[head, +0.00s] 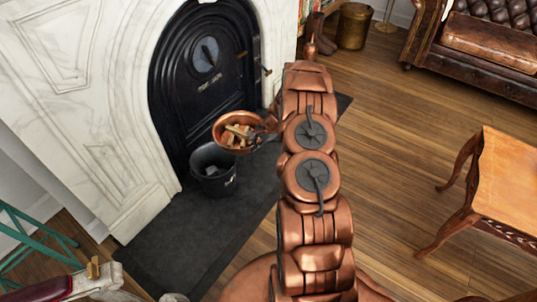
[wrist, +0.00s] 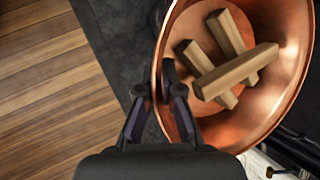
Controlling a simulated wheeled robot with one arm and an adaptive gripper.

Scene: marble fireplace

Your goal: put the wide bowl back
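The wide copper bowl (head: 222,146) is up in front of the black fireplace door in the head view, with several wooden blocks (head: 238,133) in it. My gripper (head: 264,137) is at the bowl's right side there, partly hidden by my arm. In the wrist view the bowl (wrist: 289,62) fills the right side and the blocks (wrist: 235,72) lie inside it. My gripper (wrist: 155,88) has one finger inside the near rim and one outside, closed on the rim. The bowl's underside is hidden.
A black bucket (head: 214,186) stands on the dark hearth slab (head: 170,245), just below the bowl in the head view. The white marble surround (head: 95,100) is at left. A wooden table (head: 507,180) and leather sofa (head: 480,50) are at right, with open wooden floor between.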

